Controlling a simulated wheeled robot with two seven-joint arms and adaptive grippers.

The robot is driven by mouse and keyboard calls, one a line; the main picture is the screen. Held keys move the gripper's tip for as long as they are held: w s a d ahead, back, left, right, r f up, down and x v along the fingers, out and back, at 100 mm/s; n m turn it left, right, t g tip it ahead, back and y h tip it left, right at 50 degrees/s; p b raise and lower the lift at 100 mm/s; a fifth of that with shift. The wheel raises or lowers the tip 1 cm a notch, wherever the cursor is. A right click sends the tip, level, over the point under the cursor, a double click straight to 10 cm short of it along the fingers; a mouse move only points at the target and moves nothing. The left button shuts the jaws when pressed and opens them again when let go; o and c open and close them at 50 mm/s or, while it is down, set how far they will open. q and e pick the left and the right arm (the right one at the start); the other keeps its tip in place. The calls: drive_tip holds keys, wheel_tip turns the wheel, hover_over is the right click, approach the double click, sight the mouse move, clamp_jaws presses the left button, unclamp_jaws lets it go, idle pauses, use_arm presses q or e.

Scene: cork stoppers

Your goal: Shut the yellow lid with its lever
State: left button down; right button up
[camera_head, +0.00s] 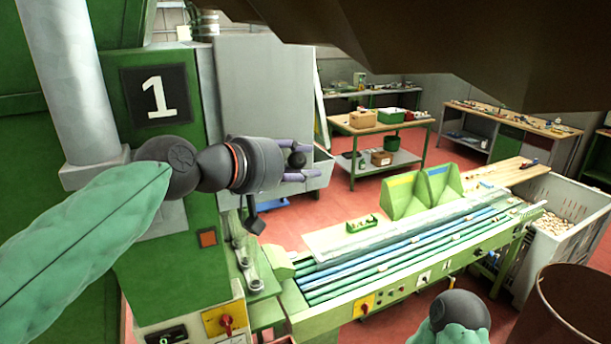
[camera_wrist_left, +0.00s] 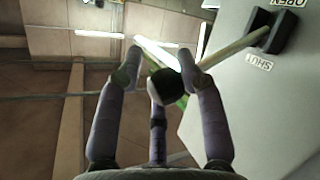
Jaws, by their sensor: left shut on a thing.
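My left gripper (camera_head: 312,160) is in front of a grey machine housing (camera_head: 262,95) in the head view. Its fingers are on either side of a black ball knob (camera_head: 297,159), shut on the lever. In the left wrist view the knob (camera_wrist_left: 168,88) sits between the fingers. The lever's pale rod (camera_wrist_left: 232,48) runs from there up right to a black pivot (camera_wrist_left: 272,30) on a grey panel. The panel bears a SHUT label (camera_wrist_left: 259,61) and an OPEN label (camera_wrist_left: 286,3). My right gripper is out of view.
A green conveyor table (camera_head: 400,265) with long rollers stands to the right of the machine. A grey bin (camera_head: 575,190) of corks is at its far end. Workbenches (camera_head: 380,122) stand behind. Red floor is open between them.

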use_arm(q)
drive_tip(key=shift+w+a+r, duration=0.15)
drive_tip(key=shift+a+r, duration=0.05)
drive_tip(key=shift+r, duration=0.3)
drive_tip(key=shift+w+a+r, duration=0.15)
drive_tip(key=shift+r, duration=0.35)
drive_tip(key=shift+a+r, duration=0.15)
drive_tip(key=shift+r, duration=0.15)
drive_tip(key=c, duration=1.2)
unclamp_jaws()
drive_tip(key=shift+o, duration=1.3)
drive_tip(key=shift+r, duration=0.1)
drive_tip(key=shift+s, duration=0.1)
drive_tip(key=s+f+v, duration=0.1)
drive_tip(key=v, duration=1)
